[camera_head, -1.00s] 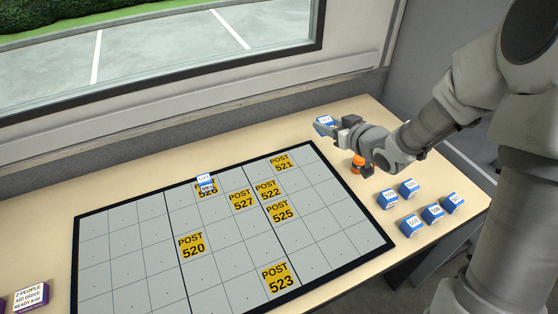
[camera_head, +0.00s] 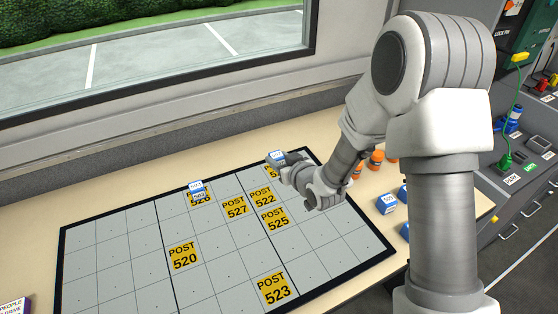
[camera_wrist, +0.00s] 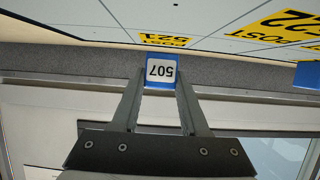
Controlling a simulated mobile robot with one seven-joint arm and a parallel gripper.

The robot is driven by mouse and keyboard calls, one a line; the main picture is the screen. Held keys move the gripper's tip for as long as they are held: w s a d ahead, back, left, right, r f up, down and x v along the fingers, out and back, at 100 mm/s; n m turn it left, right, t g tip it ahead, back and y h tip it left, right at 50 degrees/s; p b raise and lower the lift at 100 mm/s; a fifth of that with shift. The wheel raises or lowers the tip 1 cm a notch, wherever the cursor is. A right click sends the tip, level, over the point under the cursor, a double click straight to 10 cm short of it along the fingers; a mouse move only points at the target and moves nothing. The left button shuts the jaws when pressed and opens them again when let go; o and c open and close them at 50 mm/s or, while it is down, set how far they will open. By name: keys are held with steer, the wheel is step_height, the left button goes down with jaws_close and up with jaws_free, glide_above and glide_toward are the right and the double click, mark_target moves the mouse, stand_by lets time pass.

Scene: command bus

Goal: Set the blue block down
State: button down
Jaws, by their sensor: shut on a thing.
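A blue block with a white label (camera_head: 276,157) is held by my gripper (camera_head: 285,163) near the far right part of the grid board (camera_head: 215,274). In the wrist view the block (camera_wrist: 162,83) reads 507 upside down, and both fingers of my gripper (camera_wrist: 160,100) close on its sides. In the head view it is beside the POST 521 tag (camera_head: 271,171), which my gripper partly covers. I cannot tell whether the block touches the board.
Another blue and white block (camera_head: 196,190) stands at the POST 526 tag. Several blue blocks, one of them in clear view (camera_head: 386,203), and orange items (camera_head: 375,160) are right of the board, partly behind my arm. Most left cells are bare.

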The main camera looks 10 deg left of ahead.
steer(key=shift+f+b, duration=0.35)
steer(key=shift+b, duration=0.1)
steer(key=shift+f+b, duration=0.3)
steer(key=shift+b, duration=0.05)
steer(key=shift+c, duration=2.1)
jaws_free()
steer(key=shift+r, duration=0.1)
